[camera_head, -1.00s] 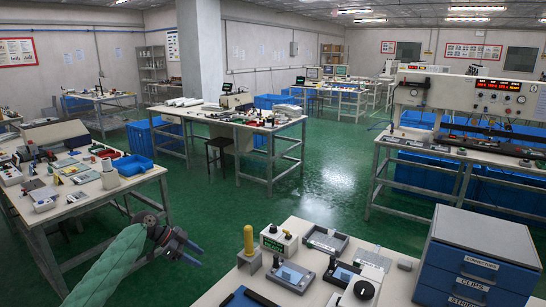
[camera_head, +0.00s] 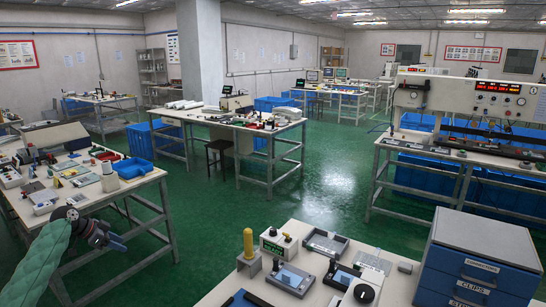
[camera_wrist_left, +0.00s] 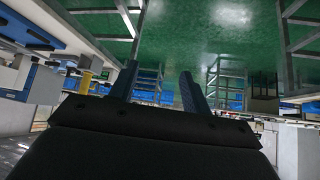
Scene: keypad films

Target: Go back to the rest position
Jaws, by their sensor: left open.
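My left arm comes in from the lower left in the head view, wrapped in a green sleeve. My left gripper (camera_head: 117,243) is above the green floor, just in front of the left workbench (camera_head: 143,187). In the left wrist view its two dark fingers (camera_wrist_left: 156,88) stand apart with nothing between them. My right gripper is not in view.
The green floor (camera_head: 320,190) between the benches is clear.

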